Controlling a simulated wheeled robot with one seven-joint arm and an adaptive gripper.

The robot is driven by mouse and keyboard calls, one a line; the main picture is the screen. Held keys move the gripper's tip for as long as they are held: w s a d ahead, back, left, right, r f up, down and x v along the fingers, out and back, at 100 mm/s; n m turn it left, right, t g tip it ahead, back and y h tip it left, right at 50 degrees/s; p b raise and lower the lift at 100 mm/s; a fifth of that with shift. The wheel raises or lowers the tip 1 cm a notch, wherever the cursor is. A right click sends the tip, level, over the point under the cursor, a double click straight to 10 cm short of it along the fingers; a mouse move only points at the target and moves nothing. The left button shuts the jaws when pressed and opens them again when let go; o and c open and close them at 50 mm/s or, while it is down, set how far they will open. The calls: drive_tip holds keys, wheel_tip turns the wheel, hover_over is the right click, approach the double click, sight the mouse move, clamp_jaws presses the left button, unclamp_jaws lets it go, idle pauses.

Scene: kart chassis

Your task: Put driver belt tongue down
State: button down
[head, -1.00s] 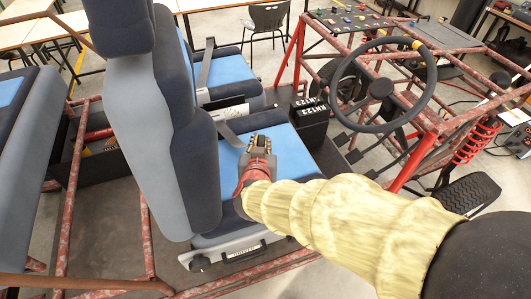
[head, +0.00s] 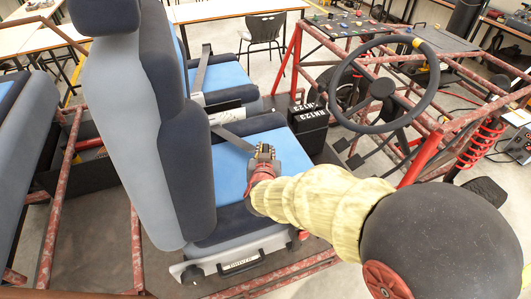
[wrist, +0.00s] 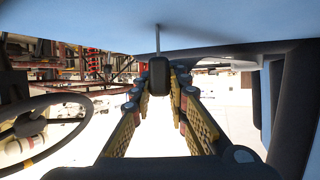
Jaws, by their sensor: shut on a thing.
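The driver seat (head: 160,130) is grey and dark blue, with a bright blue cushion (head: 228,172) and a "DRIVER" label on its base. The grey belt strap (head: 232,139) runs from beside the backrest over the cushion to my gripper (head: 265,151). In the wrist view, my gripper (wrist: 160,82) is shut on the dark belt tongue (wrist: 160,73). A thin part sticks up from it towards the blue surface at the top of that picture. I cannot tell whether it touches. In the head view the tongue is hidden by the fingers.
A black box (head: 309,124) marked "MN123" stands at the cushion's far edge. The steering wheel (head: 426,98) and red tube frame (head: 412,160) are to the right. The second seat (head: 222,76) stands behind. Another seat (head: 22,140) is at the left edge.

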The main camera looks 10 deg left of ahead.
drive_tip(key=shift+r, duration=0.15)
drive_tip(key=c, duration=1.7)
unclamp_jaws()
drive_tip(key=shift+f, duration=0.2)
drive_tip(key=shift+c, duration=0.2)
drive_tip(key=shift+r, duration=0.1)
drive_tip(key=shift+s+r, duration=0.1)
drive_tip(key=shift+r, duration=0.1)
drive_tip(key=p+v, duration=0.4)
drive_tip(key=v, duration=0.7)
drive_tip(key=shift+s, duration=0.4)
drive_tip(key=shift+d, duration=0.1)
